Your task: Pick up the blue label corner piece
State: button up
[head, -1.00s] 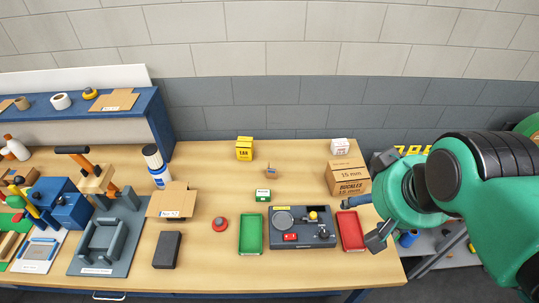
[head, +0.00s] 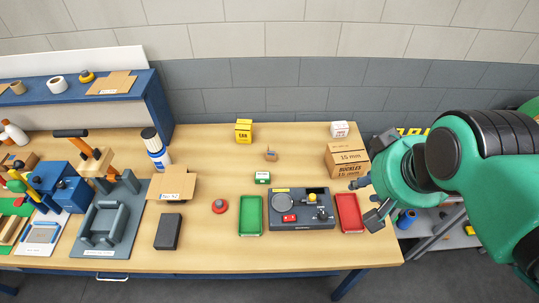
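A small brown piece (head: 270,155) stands alone on the back middle of the table; any blue on it is too small to make out. A folded cardboard piece (head: 178,183) lies left of the middle, with a white label bearing blue print on its front. I cannot tell for sure which is the blue label corner piece. My gripper (head: 367,202) is at the table's right side, by the red tray, well to the right of both pieces. Its fingers are spread and nothing shows between them.
A green tray (head: 250,217), a dark grey device (head: 302,221) with knobs and a red tray (head: 349,207) stand in a row. A red button (head: 220,206), green-white box (head: 263,177) and yellow box (head: 243,134) stand around the middle.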

jog(key=m+g+p, duration=0.2)
jog(key=g, duration=0.4)
send_over(272, 153)
jog(key=w+a, duration=0.2)
notch_tip(272, 153, down, 24)
jog(key=shift+f, duration=0.1)
jog(key=shift+s+d+f, duration=0.1)
jog(key=shift+f+b, duration=0.6)
jog(key=shift+f, duration=3.65)
